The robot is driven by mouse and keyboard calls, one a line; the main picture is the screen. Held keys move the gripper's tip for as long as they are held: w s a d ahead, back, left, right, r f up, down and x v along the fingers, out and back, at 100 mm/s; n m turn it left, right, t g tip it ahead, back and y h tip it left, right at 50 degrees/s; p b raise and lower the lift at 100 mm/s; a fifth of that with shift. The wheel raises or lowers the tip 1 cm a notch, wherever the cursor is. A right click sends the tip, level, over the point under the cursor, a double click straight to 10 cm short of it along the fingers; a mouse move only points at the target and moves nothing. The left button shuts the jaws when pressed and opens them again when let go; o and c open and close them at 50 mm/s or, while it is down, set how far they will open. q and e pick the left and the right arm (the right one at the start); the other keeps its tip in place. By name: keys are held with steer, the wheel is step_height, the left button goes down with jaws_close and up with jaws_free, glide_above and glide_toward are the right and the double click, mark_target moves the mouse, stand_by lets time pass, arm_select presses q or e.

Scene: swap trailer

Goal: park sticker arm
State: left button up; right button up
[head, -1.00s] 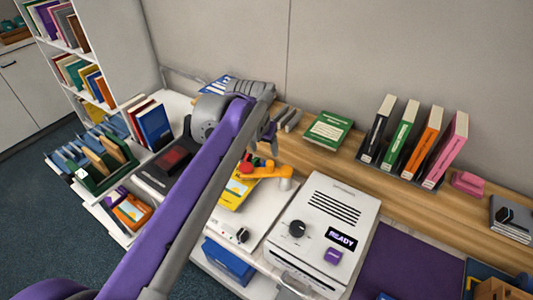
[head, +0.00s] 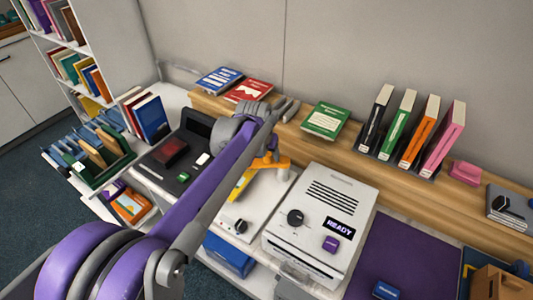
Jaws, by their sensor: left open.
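The orange sticker arm (head: 276,163) sits over the white machine at the centre of the head view. Its right part shows beside my left forearm. Its left part, with the red knob seen earlier, is now hidden behind that forearm. My left gripper (head: 268,132) is open, above and just behind the sticker arm. Its fingertips are mostly hidden by my own wrist, so I cannot tell whether they touch the sticker arm. The yellow item (head: 240,185) under the sticker arm is partly covered. My right gripper is not in view.
A white unit reading READY (head: 340,228) stands to the right, with a purple mat (head: 405,255) beyond it. A wooden shelf (head: 310,145) behind carries a green book (head: 325,120) and upright books. A dark scanner-like device (head: 172,155) is left of my forearm.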

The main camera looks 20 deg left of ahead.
arm_select(q)
steer(key=shift+c, duration=0.3)
jaws_close()
stand_by(1.1)
